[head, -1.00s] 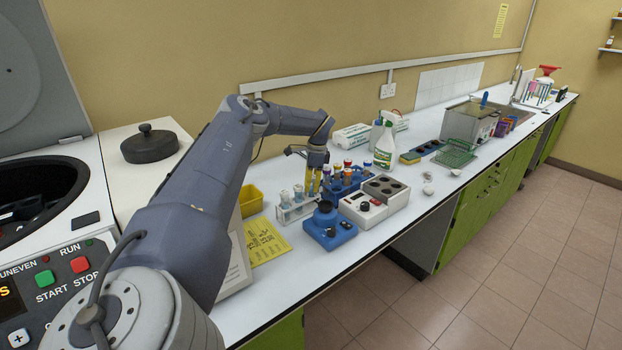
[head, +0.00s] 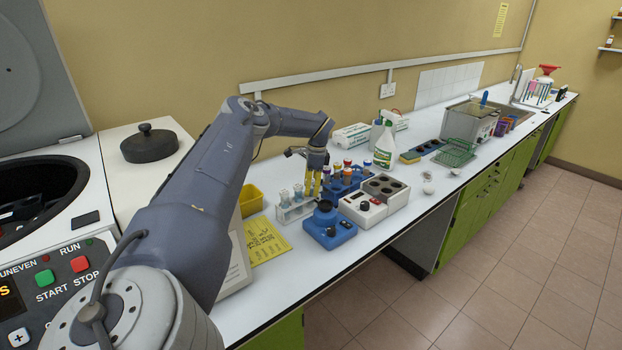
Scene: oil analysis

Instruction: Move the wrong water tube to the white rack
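The white rack (head: 295,213) stands on the bench and holds several clear tubes with bluish liquid (head: 284,196). Just behind and right of it is a blue rack (head: 346,185) with several tubes with coloured caps, among them red and orange ones (head: 347,164). My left gripper (head: 314,192) points down with yellow fingers, between the white rack's right end and the blue rack's left end. The fingers look close together. At this size I cannot tell whether a tube is between them. My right gripper is out of view.
A blue mixer (head: 329,228) and a white heating block with dark wells (head: 373,203) stand in front of the racks. A yellow box (head: 251,200) and a yellow sheet (head: 265,241) lie left. A spray bottle (head: 385,147) stands behind. A centrifuge (head: 40,200) is far left.

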